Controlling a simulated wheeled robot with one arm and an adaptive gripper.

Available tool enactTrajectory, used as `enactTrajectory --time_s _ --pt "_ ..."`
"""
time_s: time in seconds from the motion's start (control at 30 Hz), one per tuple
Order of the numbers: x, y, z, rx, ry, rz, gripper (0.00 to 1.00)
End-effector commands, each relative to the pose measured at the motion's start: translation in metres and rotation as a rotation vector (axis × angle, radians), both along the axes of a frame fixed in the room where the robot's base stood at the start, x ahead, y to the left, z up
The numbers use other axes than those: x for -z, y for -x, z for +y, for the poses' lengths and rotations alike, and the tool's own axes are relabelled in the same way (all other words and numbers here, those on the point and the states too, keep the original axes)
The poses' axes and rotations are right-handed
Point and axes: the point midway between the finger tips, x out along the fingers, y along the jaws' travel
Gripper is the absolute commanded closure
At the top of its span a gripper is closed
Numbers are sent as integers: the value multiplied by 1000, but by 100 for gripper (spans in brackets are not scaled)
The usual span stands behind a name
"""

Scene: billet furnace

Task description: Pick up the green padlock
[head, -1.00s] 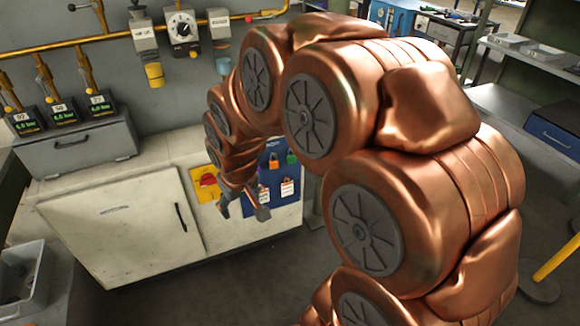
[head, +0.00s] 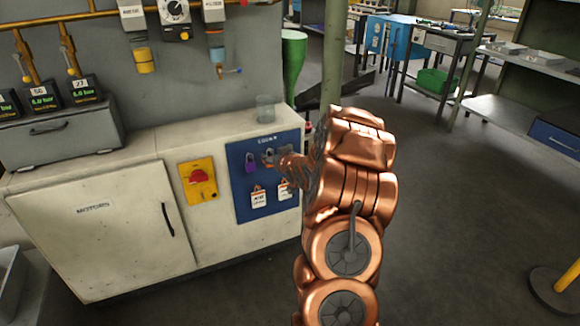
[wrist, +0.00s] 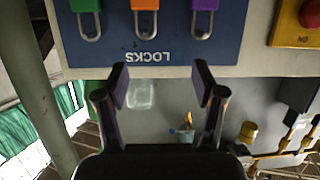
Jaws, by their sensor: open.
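The green padlock (wrist: 85,6) hangs on the blue lock board (wrist: 130,55) at the top left of the wrist view, partly cut off by the frame. An orange padlock (wrist: 145,6) and a purple padlock (wrist: 201,7) hang beside it. The wrist view shows the board upside down. My gripper (wrist: 161,85) is open and empty, its fingers apart below the board in that view. In the head view my gripper (head: 272,159) is in front of the board (head: 240,205), right of the purple padlock (head: 251,162). My arm hides the green padlock there.
Two tagged locks, left (head: 258,197) and right (head: 285,190), hang lower on the board. A red switch on a yellow plate (head: 197,183) is to its left. A clear glass (head: 265,108) stands on the cabinet top (head: 180,130). Floor to the right is open.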

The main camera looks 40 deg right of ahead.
Motion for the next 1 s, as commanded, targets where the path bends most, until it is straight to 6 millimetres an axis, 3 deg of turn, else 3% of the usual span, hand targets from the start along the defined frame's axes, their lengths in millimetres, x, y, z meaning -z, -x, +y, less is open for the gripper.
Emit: enactTrajectory --time_s 0.03,0.3,0.57,1.0 --pt "24 5 -19 15 5 -42 31" --pt "64 27 -77 40 47 -241 31" --pt "72 35 -92 44 63 -304 31" --pt "71 4 -101 43 64 -307 31"
